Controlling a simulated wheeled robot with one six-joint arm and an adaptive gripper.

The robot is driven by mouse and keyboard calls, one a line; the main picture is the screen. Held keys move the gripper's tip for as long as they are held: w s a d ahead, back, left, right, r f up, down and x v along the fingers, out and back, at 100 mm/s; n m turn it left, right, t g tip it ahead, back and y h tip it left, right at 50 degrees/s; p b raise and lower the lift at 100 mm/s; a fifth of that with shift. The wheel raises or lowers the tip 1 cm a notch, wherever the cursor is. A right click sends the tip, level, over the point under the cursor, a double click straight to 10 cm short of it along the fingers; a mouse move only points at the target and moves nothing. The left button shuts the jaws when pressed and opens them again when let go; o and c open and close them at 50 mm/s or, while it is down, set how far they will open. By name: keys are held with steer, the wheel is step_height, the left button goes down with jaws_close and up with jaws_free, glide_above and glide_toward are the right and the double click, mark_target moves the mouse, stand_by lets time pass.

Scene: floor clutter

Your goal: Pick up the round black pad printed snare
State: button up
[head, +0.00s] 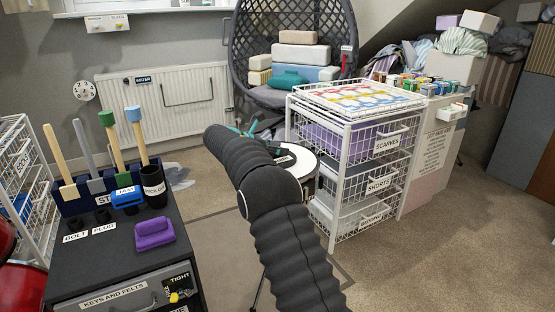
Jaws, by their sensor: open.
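My dark ribbed arm reaches from the bottom middle of the head view up and away to a round white-topped stand with a dark rim (305,163). The forearm covers the left part of this stand. Teal and dark parts just behind the forearm seem to belong to my gripper (257,133), but most of it is hidden. A small dark shape (285,159) lies at the stand's top beside the forearm. I cannot tell whether it is the snare pad, and I can read no snare print. I see nothing held.
White wire drawers (345,205) stand close to the right of the stand. A dark cabinet (120,240) with upright handled tools and a purple block (154,233) is at the left. A hanging chair (262,95) is behind. Carpet at the lower right is clear.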

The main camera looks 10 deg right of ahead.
jaws_close()
steer(key=shift+r, duration=0.1)
